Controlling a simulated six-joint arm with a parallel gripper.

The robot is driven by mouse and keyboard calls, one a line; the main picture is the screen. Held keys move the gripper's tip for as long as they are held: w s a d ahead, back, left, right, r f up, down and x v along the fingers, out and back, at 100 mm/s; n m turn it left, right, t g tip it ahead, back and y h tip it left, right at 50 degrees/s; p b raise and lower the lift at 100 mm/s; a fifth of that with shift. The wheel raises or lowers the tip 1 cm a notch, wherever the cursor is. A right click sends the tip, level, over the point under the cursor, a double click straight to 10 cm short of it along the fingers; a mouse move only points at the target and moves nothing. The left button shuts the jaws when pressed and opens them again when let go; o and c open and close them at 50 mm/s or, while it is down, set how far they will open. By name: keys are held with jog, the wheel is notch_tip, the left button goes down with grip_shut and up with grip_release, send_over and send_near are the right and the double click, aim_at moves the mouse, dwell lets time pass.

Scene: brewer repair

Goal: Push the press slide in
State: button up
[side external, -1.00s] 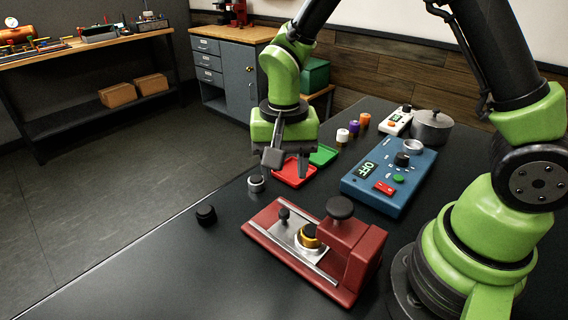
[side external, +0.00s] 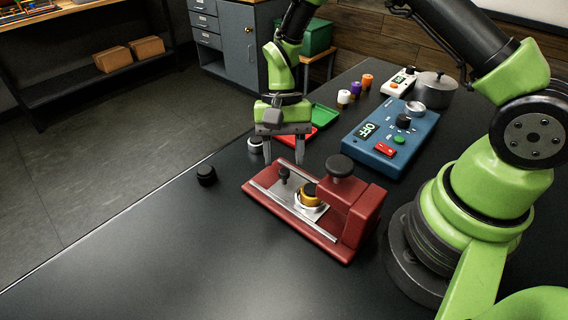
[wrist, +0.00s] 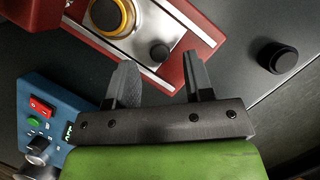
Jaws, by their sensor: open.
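The red press (side external: 350,215) stands on the black table, with a black knob on top of its head. Its silver slide plate (side external: 290,197) lies between two rails and carries a small black handle knob (side external: 284,173) and a gold ring with a black centre (side external: 309,194). The ring sits at the front of the press head. My gripper (side external: 285,161) points down, open and empty, behind the handle end of the press. In the wrist view the fingers (wrist: 158,75) are apart, and the slide's handle knob (wrist: 160,52) shows just beyond them, not between them.
A loose black knob (side external: 206,175) stands left of the press. A silver-topped knob (side external: 255,144), a red tray (side external: 314,138) and a green tray (side external: 325,117) lie behind. A blue control box (side external: 392,137) reading OFF stands back right. The front left table is clear.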

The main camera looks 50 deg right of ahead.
aim_at(304, 186)
jog(key=shift+x, duration=1.3)
grip_shut()
jog(key=shift+s, duration=2.45)
grip_release()
jog(key=shift+w+r, duration=0.1)
